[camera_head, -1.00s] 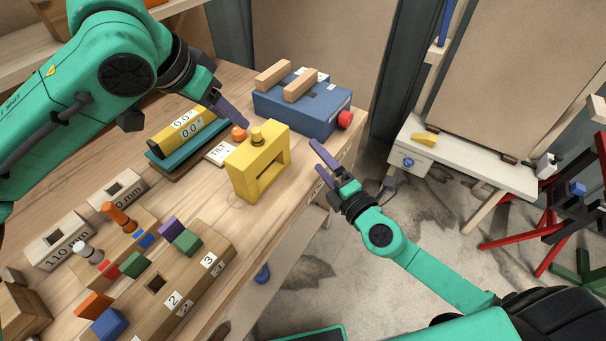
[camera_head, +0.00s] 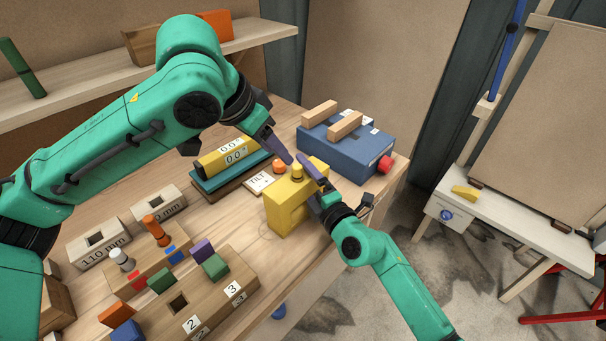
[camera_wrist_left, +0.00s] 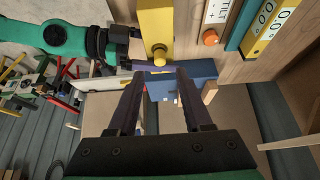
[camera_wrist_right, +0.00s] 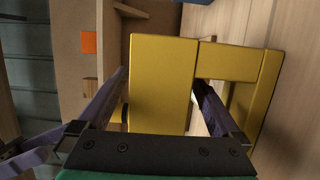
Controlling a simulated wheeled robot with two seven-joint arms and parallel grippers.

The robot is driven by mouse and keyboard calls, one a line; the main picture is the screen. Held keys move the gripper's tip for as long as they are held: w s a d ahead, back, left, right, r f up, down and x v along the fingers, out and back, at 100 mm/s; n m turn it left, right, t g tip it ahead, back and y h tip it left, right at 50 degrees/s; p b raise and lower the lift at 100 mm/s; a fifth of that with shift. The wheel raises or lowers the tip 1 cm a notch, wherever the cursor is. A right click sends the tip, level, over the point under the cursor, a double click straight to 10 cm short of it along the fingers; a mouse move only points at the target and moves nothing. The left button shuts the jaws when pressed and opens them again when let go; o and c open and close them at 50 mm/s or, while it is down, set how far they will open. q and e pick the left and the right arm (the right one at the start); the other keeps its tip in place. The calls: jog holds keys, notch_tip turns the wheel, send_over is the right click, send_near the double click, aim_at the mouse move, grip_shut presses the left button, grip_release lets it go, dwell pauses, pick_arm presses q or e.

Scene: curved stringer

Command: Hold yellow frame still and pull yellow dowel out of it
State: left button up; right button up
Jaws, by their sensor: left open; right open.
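The yellow frame (camera_head: 281,213) stands upright on the wooden table, with the knobbed end of the yellow dowel (camera_head: 297,172) sticking up from its top. In the left wrist view the dowel end (camera_wrist_left: 159,54) lies just beyond and between the fingertips of my open left gripper (camera_wrist_left: 160,74). That gripper comes in from above the dowel, apart from it. My right gripper (camera_wrist_right: 160,76) is open, with its fingers on either side of one end of the frame (camera_wrist_right: 163,85). I cannot tell whether they touch it. The dowel's lower part is hidden inside the frame.
A blue box (camera_head: 343,155) with two wooden bars and a red knob (camera_head: 385,164) stands behind the frame. A TILT plate (camera_head: 259,182), an orange button (camera_head: 279,166) and a yellow level (camera_head: 222,158) are close on the left. Wooden blocks with coloured pegs fill the front left.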

jog(key=shift+w+a, duration=0.25)
jog(key=shift+w, duration=0.15)
